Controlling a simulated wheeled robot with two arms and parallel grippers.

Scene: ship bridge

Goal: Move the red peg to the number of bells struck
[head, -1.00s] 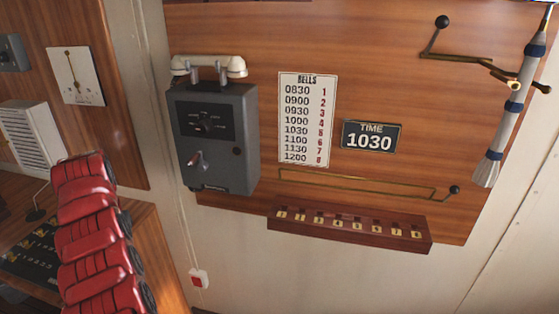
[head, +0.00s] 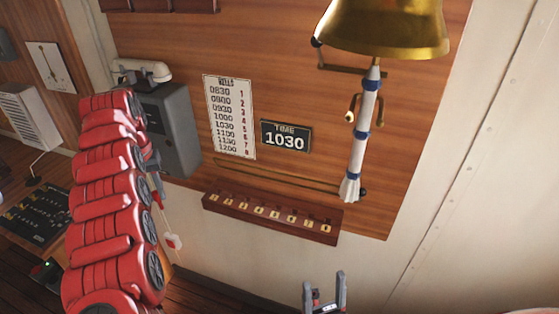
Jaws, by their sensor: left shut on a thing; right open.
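My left gripper (head: 155,178) is partly hidden behind my red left arm. It is shut, and a small dark red piece at its fingertips looks like the red peg (head: 158,186); its outline is unclear. The dark red peg rack (head: 325,238) is on the wall, to the right of that gripper, with a row of several numbered holes; I see no peg standing in it. The bells card (head: 230,117) lists times beside red numbers. The time sign (head: 285,136) reads 1030. My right gripper (head: 325,292) is open and empty, below the rack.
A brass bell (head: 388,25) with a white and blue rope (head: 362,135) hangs at upper right. A brass rail (head: 275,177) runs above the rack. A grey telephone box (head: 175,125) is beside my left arm. The wall below the rack is clear.

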